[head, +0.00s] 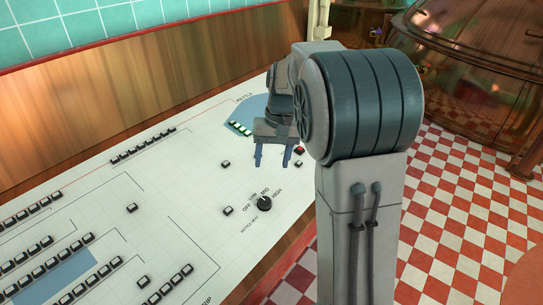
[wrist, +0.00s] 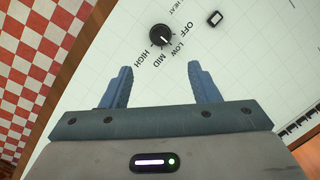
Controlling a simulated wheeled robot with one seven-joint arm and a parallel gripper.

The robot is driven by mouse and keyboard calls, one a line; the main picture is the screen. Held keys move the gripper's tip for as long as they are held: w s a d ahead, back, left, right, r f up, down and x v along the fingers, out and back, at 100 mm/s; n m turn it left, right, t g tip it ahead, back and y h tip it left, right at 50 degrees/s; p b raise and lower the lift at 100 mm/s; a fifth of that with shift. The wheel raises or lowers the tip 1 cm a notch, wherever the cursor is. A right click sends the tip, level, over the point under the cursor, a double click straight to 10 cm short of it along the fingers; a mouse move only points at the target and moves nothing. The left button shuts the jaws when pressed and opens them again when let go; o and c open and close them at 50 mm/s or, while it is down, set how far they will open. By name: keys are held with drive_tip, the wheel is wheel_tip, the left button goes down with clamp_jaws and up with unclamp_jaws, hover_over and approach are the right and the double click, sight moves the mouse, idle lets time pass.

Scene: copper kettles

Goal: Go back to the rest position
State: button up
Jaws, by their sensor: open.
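My gripper (head: 272,156) hangs above the white control panel (head: 190,170), with its fingers pointing down. In the wrist view my gripper (wrist: 158,86) is open, with a wide gap between its two blue fingers and nothing between them. A round black knob (head: 264,203) on the panel has OFF, LOW, MID and HIGH printed around it. The knob (wrist: 160,35) also shows beyond the fingertips in the wrist view, apart from them. Its white pointer line is near MID in the head view. My arm hides part of the panel's right edge.
Several black buttons (head: 36,246) stand in rows at the panel's left. Green lights (head: 240,128) and a red button (head: 300,150) are near the gripper. A wooden backboard (head: 170,70) rises behind. A copper kettle (head: 460,60) stands at the right beyond a checkered floor (head: 450,220).

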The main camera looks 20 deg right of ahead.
drive_tip(key=s+a+n+t+h, duration=0.1)
drive_tip(key=s+a+t, duration=0.1)
drive_tip(key=s, duration=2)
drive_tip(key=shift+r+t+h+p, duration=0.3)
drive_tip(key=shift+r+t+h, duration=0.1)
drive_tip(key=shift+t, duration=0.2)
drive_tip(key=shift+d, duration=0.1)
